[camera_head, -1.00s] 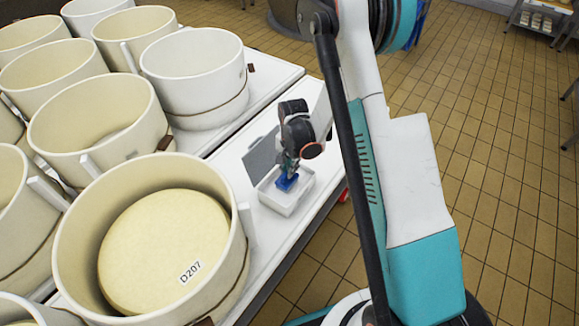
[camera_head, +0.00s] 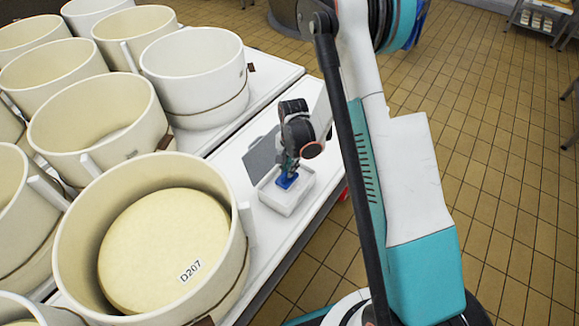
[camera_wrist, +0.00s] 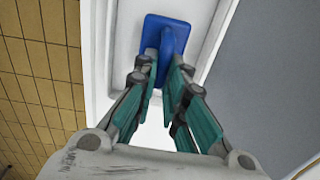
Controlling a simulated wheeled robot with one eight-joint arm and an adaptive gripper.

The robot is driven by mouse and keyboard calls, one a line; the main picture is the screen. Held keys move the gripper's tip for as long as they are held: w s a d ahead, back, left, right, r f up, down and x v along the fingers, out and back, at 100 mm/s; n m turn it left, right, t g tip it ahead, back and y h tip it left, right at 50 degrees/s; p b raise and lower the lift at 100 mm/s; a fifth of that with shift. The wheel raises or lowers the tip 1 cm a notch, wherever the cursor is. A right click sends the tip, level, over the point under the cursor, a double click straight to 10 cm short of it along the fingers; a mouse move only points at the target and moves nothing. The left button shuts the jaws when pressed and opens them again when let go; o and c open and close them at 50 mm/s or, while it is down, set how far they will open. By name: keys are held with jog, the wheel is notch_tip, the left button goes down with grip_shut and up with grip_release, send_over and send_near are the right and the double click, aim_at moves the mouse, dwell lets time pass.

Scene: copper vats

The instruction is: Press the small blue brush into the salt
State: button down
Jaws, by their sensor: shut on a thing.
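The small blue brush (camera_head: 287,181) is in my gripper (camera_head: 288,169), over the white box (camera_head: 291,206) on the table's edge. In the wrist view the brush (camera_wrist: 168,32) shows a flat blue block with a handle, and my gripper (camera_wrist: 168,72) is shut on that handle. The block lies within the outline of the white box (camera_wrist: 112,45). Whether its underside touches the salt is hidden. The salt itself cannot be told apart from the white inside of the box.
A grey flat lid or panel (camera_head: 262,154) lies beside the box. Large cream moulds stand to the left; the nearest holds a cheese marked D207 (camera_head: 165,250). The white table (camera_head: 228,160) ends just right of the box, above the tiled floor (camera_head: 510,170).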

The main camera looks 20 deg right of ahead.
jog(key=shift+r+p, duration=1.85)
jog(key=shift+r, duration=1.65)
